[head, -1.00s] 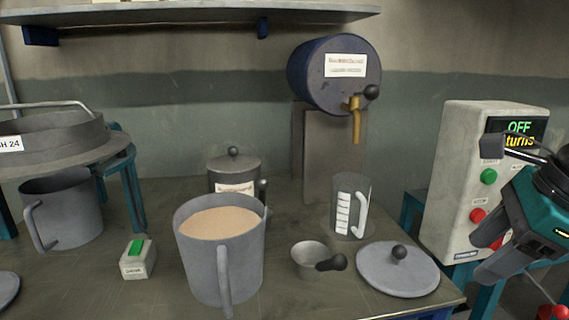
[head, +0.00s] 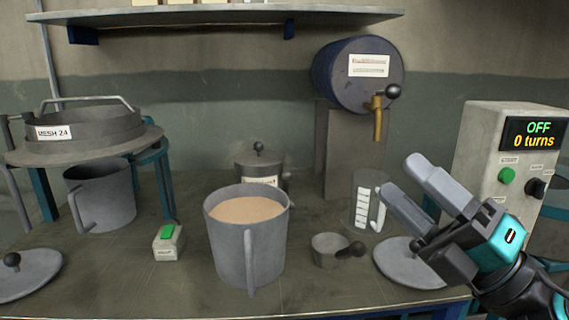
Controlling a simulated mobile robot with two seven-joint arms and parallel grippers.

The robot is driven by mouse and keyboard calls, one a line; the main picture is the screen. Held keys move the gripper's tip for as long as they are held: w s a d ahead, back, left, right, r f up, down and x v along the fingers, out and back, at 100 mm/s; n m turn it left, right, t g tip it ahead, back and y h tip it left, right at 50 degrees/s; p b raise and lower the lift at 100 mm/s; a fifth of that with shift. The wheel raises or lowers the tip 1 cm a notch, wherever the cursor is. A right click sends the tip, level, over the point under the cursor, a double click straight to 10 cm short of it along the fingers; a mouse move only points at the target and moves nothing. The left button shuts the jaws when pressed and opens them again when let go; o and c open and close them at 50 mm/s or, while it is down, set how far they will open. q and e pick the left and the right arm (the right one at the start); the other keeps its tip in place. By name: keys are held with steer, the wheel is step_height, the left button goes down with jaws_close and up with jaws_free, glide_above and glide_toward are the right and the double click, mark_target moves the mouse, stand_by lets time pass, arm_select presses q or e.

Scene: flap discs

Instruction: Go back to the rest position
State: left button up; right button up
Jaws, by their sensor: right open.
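My right gripper (head: 405,180) is raised in front of the right side of the table, its two grey fingers apart and nothing between them. It points up and to the left, and it covers part of a round grey lid (head: 396,268) and overlaps the clear measuring jug (head: 362,205) closely at its right. My left gripper is not in the head view. A grey mug-shaped pot (head: 225,250) full of tan powder stands upright at the middle front of the table.
A control box (head: 490,160) reading "OFF 0 turns" stands at the right. A blue drum (head: 330,75) with a brass tap sits on a stand behind.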

steer(key=w+d+f+m+t+h, duration=0.1)
steer(key=d+f+m+h, duration=0.4)
steer(key=f+m+h, duration=0.6)
steer(key=w+d+f+m+h, duration=0.1)
steer(key=d+f+m+h, duration=0.55)
steer(key=m, duration=0.65)
steer(key=s+a+f+m+g, duration=0.3)
steer(key=s+f+g, duration=0.4)
steer(key=s+f, duration=0.3)
steer(key=s+a+f+m+g, duration=0.3)
steer(key=s+f+g, duration=0.3)
steer(key=s+f, duration=0.35)
arm_select(q)
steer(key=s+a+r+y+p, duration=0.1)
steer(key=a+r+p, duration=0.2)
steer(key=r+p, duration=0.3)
steer(key=p, duration=0.5)
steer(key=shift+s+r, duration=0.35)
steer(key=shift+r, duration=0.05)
arm_select(e)
steer(key=w+a+r+n+t+y, duration=0.1)
steer(key=w+a+t, duration=0.1)
steer(key=w+t, duration=0.4)
steer(key=shift+w+a+r+t, duration=0.2)
steer(key=shift+w+t, duration=0.2)
steer(key=shift+w, duration=0.5)
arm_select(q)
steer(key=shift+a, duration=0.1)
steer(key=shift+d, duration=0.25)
